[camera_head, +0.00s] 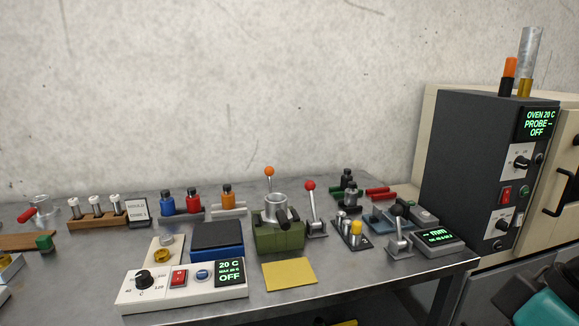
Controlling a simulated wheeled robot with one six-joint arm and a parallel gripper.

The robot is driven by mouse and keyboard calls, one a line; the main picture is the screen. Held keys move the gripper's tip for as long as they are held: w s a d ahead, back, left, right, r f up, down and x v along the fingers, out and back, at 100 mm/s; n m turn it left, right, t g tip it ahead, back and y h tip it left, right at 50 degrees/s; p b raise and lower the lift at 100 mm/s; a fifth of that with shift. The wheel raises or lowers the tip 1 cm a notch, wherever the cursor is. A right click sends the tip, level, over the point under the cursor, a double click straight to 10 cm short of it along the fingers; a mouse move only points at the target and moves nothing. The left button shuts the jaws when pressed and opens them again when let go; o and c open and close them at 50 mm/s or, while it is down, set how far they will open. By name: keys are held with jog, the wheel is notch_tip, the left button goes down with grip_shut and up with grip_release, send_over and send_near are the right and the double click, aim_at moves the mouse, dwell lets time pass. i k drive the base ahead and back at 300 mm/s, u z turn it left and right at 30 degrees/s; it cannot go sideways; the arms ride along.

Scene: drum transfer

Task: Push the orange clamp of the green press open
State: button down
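The green press (280,239) stands near the middle of the metal bench. It has a green block base and a grey metal cylinder (277,205) on top, with dark parts at its front right. The orange clamp (269,171) shows as an orange ball on a thin metal lever that stands about upright behind the cylinder. The lever's lower end is hidden by the press. My gripper is not in view. A teal and black part at the bottom right corner looks like my arm, well apart from the press.
A red-knobbed lever (310,186) stands close right of the press. A yellow plate (289,274) lies in front. A blue box (216,241) and white control box (181,286) are at left. A dark oven controller (468,176) rises at right. Space above the press is clear.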

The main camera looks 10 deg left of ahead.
aim_at(269, 170)
jog(key=u, duration=0.55)
jog(key=i, duration=0.9)
jog(key=u, duration=0.8)
